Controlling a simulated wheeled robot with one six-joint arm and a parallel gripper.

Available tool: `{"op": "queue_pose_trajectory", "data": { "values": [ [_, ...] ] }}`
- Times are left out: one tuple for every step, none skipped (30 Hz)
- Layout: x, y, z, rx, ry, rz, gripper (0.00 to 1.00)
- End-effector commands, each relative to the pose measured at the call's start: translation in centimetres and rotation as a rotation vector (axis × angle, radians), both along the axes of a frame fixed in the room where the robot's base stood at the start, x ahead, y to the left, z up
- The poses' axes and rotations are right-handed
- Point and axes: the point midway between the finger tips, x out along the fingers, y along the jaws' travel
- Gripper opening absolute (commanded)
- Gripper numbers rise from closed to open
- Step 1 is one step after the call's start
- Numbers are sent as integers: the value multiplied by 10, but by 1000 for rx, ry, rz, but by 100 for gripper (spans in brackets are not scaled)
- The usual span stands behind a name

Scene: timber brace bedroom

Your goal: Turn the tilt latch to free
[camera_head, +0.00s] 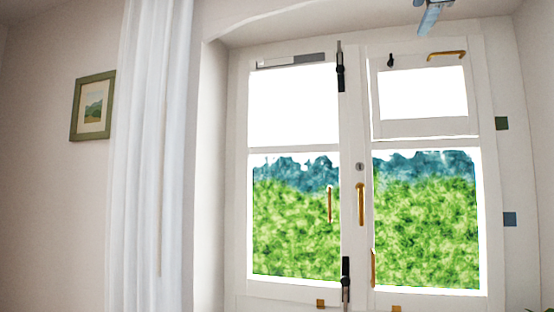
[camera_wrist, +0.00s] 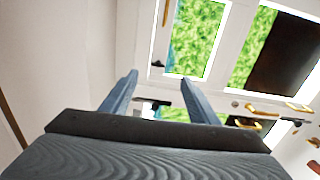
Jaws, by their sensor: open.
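The tilt latch looks to be the small black piece (camera_head: 390,60) at the upper left corner of the small top pane frame in the right sash. It points roughly downward. The wrist view is turned sideways and shows the same dark latch (camera_wrist: 157,64) on the white frame, in the gap between my fingertips and beyond them. My gripper (camera_head: 431,20) shows at the top edge of the head view, up and right of the latch. In the wrist view its two blue-grey fingers (camera_wrist: 158,80) are apart with nothing between them, not visibly touching the latch.
A brass handle (camera_head: 447,55) sits right of the latch on the same frame. Black bolts (camera_head: 340,70) and (camera_head: 346,280) mark the middle post. More brass handles (camera_head: 360,204) sit lower. A white curtain (camera_head: 150,150) hangs left. The space before the window looks clear.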

Motion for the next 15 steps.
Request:
{"op": "queue_pose_trajectory", "data": {
  "values": [
    [0, 1, 0, 0, 0, 1, 55],
    [5, 0, -6, 11, 8, 3, 55],
    [8, 1, -12, 23, 14, 6, 55],
    [11, 1, -15, 30, 17, 8, 55],
    [14, 2, -19, 38, 21, 10, 55],
    [18, 2, -25, 52, 28, 12, 55],
    [21, 3, -30, 61, 34, 15, 55],
    [24, 3, -34, 70, 38, 17, 55],
    [27, 4, -39, 83, 43, 19, 55],
    [31, 4, -45, 96, 50, 20, 55],
    [34, 4, -51, 107, 57, 22, 55],
    [39, 4, -59, 124, 64, 23, 55],
    [43, 4, -66, 139, 72, 23, 55],
    [47, 4, -74, 154, 81, 23, 55],
    [52, 4, -84, 174, 91, 24, 55]
  ]
}}
